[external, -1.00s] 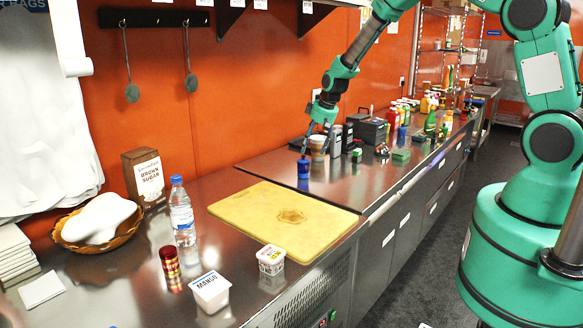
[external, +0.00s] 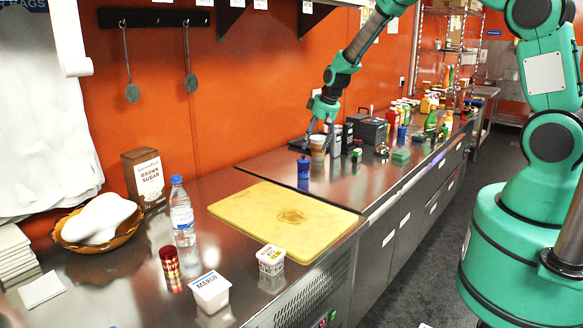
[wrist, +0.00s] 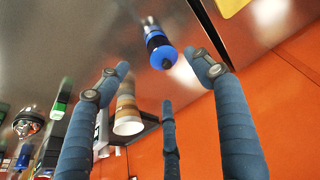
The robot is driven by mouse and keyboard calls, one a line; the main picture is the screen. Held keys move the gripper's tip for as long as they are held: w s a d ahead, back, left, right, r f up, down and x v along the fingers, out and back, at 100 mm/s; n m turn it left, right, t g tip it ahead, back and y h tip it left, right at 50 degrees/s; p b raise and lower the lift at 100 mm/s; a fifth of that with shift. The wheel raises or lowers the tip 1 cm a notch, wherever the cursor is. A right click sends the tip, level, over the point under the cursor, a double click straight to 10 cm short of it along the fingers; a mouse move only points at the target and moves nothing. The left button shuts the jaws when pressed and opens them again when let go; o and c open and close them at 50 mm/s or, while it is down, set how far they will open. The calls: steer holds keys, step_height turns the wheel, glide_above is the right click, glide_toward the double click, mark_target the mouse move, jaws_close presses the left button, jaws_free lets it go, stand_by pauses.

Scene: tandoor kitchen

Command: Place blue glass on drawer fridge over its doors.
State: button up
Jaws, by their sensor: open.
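The blue glass (external: 303,169) stands on the steel top of the drawer fridge (external: 345,183), just past the far edge of the yellow cutting board. It also shows in the wrist view (wrist: 161,50), high in the picture and beyond my fingertips. My gripper (external: 316,145) is open and empty, above and slightly right of the glass and apart from it. In the wrist view my spread fingers (wrist: 160,85) hold nothing. The labelled fronts (external: 404,219) below the top are closed.
A brown-and-white cup (external: 318,150) stands close behind my gripper. Dark containers (external: 371,130), bottles and small items crowd the counter farther right. The yellow board (external: 285,215) lies nearer. Bare steel lies in front of and right of the glass.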

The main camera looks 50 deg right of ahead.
steer(key=s+a+r, duration=0.3)
steer(key=s+r, duration=0.3)
steer(key=r, duration=0.3)
steer(key=s+a+r, duration=0.4)
steer(key=s+r, duration=0.2)
steer(key=r, duration=0.3)
steer(key=s+a+r, duration=0.3)
steer(key=s+r, duration=0.3)
steer(key=r, duration=0.3)
steer(key=s+a+r, duration=0.2)
steer(key=s, duration=0.8)
steer(key=s+a+r+t, duration=0.1)
steer(key=s+r, duration=0.2)
steer(key=s, duration=0.7)
steer(key=s+a+r, duration=0.2)
steer(key=s+r, duration=0.1)
steer(key=s, duration=0.8)
steer(key=shift+a, duration=0.3)
step_height(320, 180, down, 9)
steer(key=b, duration=0.9)
